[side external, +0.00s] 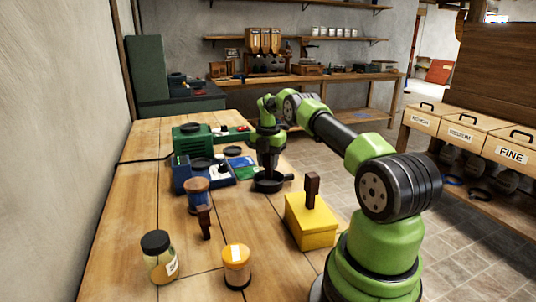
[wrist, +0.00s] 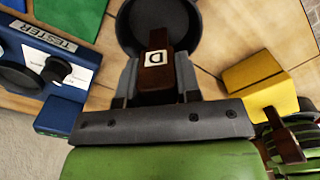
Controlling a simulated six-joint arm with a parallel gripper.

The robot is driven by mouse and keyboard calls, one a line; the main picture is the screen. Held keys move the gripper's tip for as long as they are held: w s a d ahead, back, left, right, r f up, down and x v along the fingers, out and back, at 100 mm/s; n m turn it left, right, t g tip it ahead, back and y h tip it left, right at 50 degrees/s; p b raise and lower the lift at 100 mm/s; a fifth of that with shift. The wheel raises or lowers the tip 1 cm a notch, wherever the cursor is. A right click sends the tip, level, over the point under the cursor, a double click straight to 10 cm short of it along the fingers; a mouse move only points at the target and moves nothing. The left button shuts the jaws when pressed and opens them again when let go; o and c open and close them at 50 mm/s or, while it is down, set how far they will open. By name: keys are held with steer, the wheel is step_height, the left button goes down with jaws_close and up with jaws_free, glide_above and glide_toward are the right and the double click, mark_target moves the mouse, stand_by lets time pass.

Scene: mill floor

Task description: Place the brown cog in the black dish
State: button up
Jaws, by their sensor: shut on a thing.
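The brown cog (wrist: 156,75), a dark wooden piece with a white label marked D, is between the fingers of my gripper (wrist: 157,68) in the wrist view. My gripper is shut on it. The black dish (wrist: 135,18), round with a raised rim, lies just beyond the cog there. In the side view my gripper (side external: 268,168) points down at the black dish (side external: 268,187), which sits on the table with a short handle to the right. The cog is hard to see there, and I cannot tell whether it touches the dish.
A yellow box (side external: 311,232) with an upright brown piece (side external: 312,190) stands right of the dish. Another brown piece (side external: 205,222), two jars (side external: 159,258) and a blue tester (side external: 182,173) are to the left.

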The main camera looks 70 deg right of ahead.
steer(key=shift+f, duration=0.15)
steer(key=o, duration=1)
step_height(320, 180, up, 7)
stand_by(0.4)
